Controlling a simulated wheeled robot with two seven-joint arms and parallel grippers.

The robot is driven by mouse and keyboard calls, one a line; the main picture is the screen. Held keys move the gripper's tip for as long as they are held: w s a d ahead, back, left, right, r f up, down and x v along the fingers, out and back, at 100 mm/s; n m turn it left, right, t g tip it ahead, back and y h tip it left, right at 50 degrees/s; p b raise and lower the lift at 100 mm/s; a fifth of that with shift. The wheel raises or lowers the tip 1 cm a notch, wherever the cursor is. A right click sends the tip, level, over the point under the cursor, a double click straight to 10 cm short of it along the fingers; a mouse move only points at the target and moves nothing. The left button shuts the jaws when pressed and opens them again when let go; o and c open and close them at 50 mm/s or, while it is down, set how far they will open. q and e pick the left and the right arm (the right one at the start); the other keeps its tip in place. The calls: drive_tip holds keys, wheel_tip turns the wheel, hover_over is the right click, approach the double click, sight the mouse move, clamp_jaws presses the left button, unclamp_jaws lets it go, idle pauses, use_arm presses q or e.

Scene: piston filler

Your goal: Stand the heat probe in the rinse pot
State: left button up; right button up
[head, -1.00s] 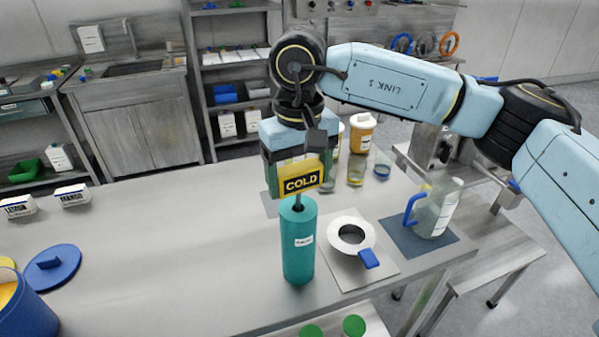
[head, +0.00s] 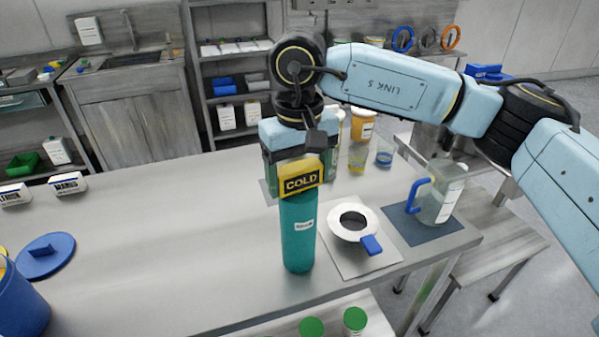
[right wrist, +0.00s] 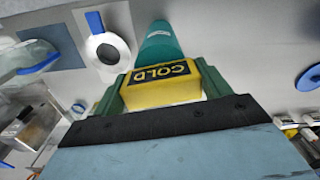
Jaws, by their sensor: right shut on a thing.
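The heat probe has a yellow head marked COLD (head: 301,180). The rinse pot, likely the tall teal cylinder with a white label (head: 299,240), stands upright on the table. My right gripper (head: 298,158) is shut on the probe's head, right over the pot's mouth. The head sits at the pot's top and its stem is hidden, apparently inside the pot. Whether the head rests on the rim cannot be told. In the right wrist view the head (right wrist: 162,84) is between the green fingers, with the pot (right wrist: 160,45) beyond it. My left gripper is not in view.
A white funnel-like ring with a blue tab (head: 352,223) lies close right of the pot. A clear jug with a blue handle (head: 440,195) stands on a dark mat (head: 405,226). A blue lid (head: 45,255) lies far left. The table's middle left is clear.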

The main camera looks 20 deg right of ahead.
drive_tip(key=o, duration=1)
drive_tip(key=shift+o, duration=0.2)
drive_tip(key=shift+r, duration=0.5)
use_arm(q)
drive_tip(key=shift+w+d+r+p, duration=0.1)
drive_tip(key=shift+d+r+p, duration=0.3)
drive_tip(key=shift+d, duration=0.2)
use_arm(e)
wheel_tip(320, 180, up, 12)
drive_tip(key=shift+r, duration=0.25)
drive_tip(key=shift+s+f, duration=0.1)
